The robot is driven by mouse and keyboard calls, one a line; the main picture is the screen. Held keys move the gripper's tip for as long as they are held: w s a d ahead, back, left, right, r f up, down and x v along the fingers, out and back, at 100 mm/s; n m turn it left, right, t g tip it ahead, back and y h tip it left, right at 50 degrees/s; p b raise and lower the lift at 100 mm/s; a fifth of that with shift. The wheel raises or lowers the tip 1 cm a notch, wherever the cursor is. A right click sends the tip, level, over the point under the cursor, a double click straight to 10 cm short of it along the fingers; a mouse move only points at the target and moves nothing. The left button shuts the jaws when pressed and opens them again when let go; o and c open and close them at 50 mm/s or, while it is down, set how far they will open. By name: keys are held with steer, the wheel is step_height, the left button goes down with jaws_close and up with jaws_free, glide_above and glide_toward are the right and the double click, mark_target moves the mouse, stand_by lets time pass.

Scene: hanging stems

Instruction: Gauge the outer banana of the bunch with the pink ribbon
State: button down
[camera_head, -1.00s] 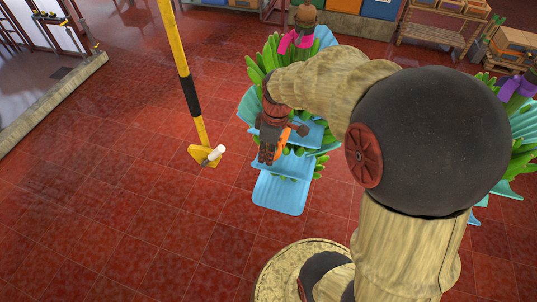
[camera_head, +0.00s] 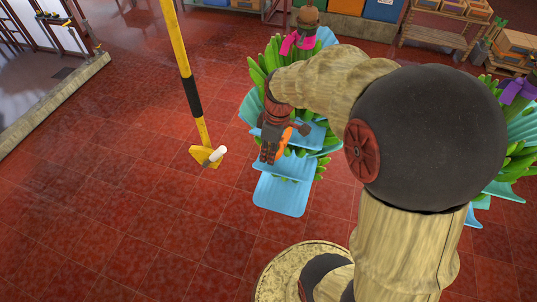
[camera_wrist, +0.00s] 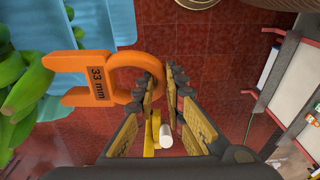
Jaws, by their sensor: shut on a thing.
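The bunch with the pink ribbon (camera_head: 299,43) hangs at the upper middle of the head view. Its green bananas (camera_head: 257,77) stick out between light-blue sheets (camera_head: 283,195). My gripper (camera_head: 268,152) is in front of the bunch, and my arm hides part of it. In the wrist view, my gripper (camera_wrist: 160,85) is shut on the ring end of an orange gauge (camera_wrist: 97,78) marked 33 mm. A blue sheet (camera_wrist: 90,25) hangs behind the fork.
Another bunch with a purple ribbon (camera_head: 517,88) hangs at the right. Crates and shelves line the back. The red floor at left is clear.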

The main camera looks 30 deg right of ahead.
steer(key=shift+w+d+r, duration=0.1)
steer(key=shift+w+d, duration=1.1)
steer(key=shift+d, duration=0.3)
stand_by(1.2)
steer(key=shift+s+a, duration=0.1)
steer(key=shift+a, duration=0.05)
steer(key=s+a+b, duration=0.1)
steer(key=s+a, duration=0.5)
steer(key=a, duration=0.2)
steer(key=shift+s+a, duration=0.25)
steer(key=shift+s, duration=0.1)
stand_by(0.6)
